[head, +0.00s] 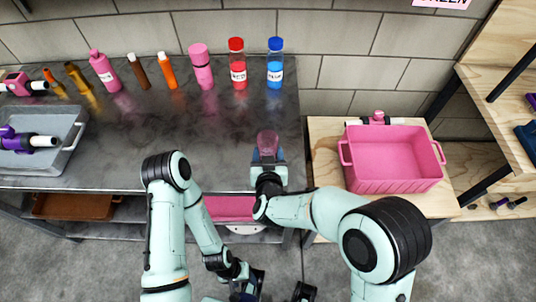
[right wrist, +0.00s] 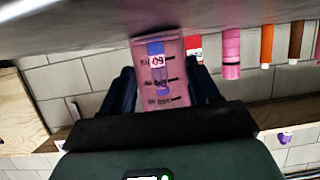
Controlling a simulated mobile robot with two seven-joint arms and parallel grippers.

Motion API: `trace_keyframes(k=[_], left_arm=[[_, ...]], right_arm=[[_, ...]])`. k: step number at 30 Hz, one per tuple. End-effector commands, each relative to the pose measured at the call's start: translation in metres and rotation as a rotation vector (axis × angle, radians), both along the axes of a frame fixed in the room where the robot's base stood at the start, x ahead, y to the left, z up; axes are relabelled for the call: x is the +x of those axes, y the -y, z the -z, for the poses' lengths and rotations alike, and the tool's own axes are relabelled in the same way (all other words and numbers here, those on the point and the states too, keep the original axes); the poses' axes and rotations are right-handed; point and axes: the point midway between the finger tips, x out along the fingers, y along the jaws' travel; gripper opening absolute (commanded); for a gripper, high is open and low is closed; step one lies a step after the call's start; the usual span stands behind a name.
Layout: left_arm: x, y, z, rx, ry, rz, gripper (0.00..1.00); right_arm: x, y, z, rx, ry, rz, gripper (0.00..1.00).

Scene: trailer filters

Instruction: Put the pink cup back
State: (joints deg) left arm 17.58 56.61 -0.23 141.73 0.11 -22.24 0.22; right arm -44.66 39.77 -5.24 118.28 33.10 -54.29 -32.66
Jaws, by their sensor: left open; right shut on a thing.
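The pink cup (head: 268,141) is translucent and sits at the front right of the dark metal counter (head: 200,125). My right gripper (head: 268,156) is shut on it from the front. In the right wrist view the cup (right wrist: 160,75) shows printed marks and a blue patch, between the two dark fingers (right wrist: 160,90). The wrist picture appears upside down, with the counter along its top; whether the cup touches the counter I cannot tell. My left gripper (head: 278,291) is open and empty, low over the floor in front of the counter.
Several bottles, including a red one (head: 238,65) and a blue one (head: 275,65), line the back of the counter. A grey tray (head: 72,135) is at the left. A pink bin (head: 395,178) stands on a wooden table (head: 325,150) at right. The counter's middle is clear.

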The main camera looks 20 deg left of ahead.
Motion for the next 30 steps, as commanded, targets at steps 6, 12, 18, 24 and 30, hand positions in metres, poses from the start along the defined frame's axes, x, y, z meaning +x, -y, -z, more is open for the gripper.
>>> trace_keyframes(k=[6,12,18,24,30], left_arm=[[0.000,0.000,0.000,0.000,0.001,0.000,0.57],[0.001,0.000,0.002,0.000,0.004,0.000,0.57],[0.001,0.000,0.002,0.000,0.004,0.000,0.57],[0.000,0.000,-0.002,0.000,0.000,0.000,0.57],[0.000,0.000,-0.001,0.000,0.001,0.000,0.57]], right_arm=[[0.000,0.000,-0.001,0.002,0.002,-0.001,0.24],[0.000,0.000,0.002,0.002,0.002,-0.001,0.86],[0.000,0.000,0.001,0.002,0.002,-0.001,0.86],[-0.001,0.000,-0.004,0.001,0.002,-0.001,0.86],[-0.034,0.009,-0.016,0.002,0.001,-0.004,0.86]])
